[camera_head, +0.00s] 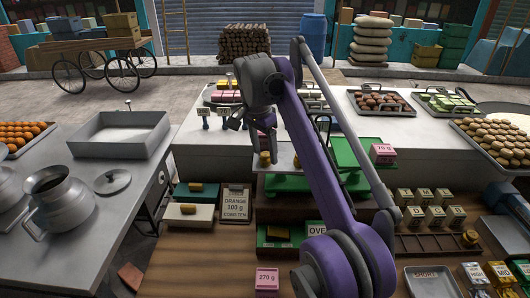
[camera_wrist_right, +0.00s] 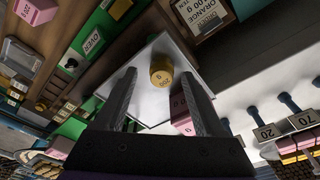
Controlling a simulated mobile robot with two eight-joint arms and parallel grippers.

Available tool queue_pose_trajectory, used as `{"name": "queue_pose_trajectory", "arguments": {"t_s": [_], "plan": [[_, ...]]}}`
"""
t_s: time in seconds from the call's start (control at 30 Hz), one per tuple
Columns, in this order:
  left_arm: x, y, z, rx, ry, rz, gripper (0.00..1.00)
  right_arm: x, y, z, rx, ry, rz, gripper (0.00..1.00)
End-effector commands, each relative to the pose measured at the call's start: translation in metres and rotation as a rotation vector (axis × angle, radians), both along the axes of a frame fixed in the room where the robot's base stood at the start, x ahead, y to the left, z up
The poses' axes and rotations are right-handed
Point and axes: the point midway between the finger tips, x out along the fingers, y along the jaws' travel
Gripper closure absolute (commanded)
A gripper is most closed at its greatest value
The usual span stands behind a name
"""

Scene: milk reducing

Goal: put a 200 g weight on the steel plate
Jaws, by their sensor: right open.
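A steel plate (camera_head: 288,160) sits on the left side of the green scale, partly hidden by my right arm. A brass weight (camera_head: 265,158) stands upright on it. In the right wrist view the weight (camera_wrist_right: 161,77) stands on the bare plate (camera_wrist_right: 152,108); its marking is hard to read. My right gripper (camera_head: 254,139) is open just above the plate. In the wrist view its fingers (camera_wrist_right: 158,72) lie to either side of the weight, with gaps showing. A pink block (camera_wrist_right: 182,122) is beside the right finger, partly hidden. My left gripper is not in view.
A green pan (camera_head: 350,150) is on the scale's right, with a pink 70 g block (camera_head: 383,152) by it. Trays of sweets (camera_head: 380,102) fill the back counter.

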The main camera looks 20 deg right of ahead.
Motion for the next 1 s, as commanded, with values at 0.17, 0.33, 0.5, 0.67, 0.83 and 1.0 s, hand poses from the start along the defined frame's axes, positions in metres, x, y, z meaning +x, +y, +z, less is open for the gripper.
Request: {"name": "queue_pose_trajectory", "arguments": {"t_s": [0.17,0.33,0.5,0.67,0.83,1.0], "plan": [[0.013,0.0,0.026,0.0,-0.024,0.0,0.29,0.0,0.006,0.047,-0.001,-0.008,0.001,0.29],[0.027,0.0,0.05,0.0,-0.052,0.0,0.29,-0.001,0.011,0.087,0.0,-0.009,0.001,0.29],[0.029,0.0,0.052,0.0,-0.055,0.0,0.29,-0.003,0.014,0.1,0.0,-0.004,0.001,0.29],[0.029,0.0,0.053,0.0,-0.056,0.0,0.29,-0.005,0.015,0.105,-0.001,-0.001,0.0,0.29],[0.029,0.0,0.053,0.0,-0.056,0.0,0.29,-0.005,0.015,0.106,0.0,-0.001,0.0,0.29],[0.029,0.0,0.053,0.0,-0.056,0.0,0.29,-0.005,0.015,0.106,0.0,-0.001,0.001,0.29]]}}
